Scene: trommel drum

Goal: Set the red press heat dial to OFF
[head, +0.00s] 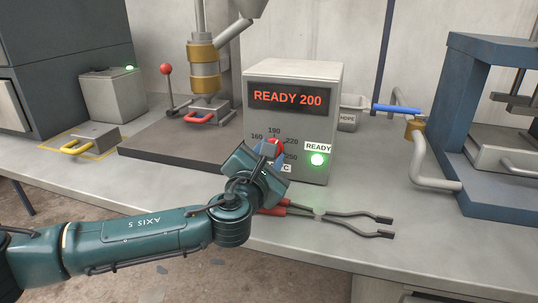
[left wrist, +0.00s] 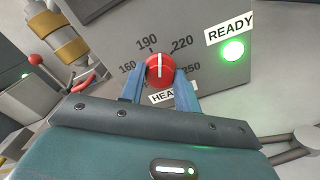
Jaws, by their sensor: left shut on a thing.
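The red heat dial (head: 275,146) is on the front of a grey control box (head: 315,75) with a display reading READY 200. The dial also shows in the left wrist view (left wrist: 160,69), its white pointer line roughly upright between the 190 and 220 marks. Marks 160 and 250 sit lower on either side. My right gripper is not in view.
A green READY lamp (head: 318,159) is lit right of the dial. Red-handled tongs (head: 340,216) lie on the bench below the box. A press with a red handle (head: 199,118) stands left, a blue frame (head: 470,130) right.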

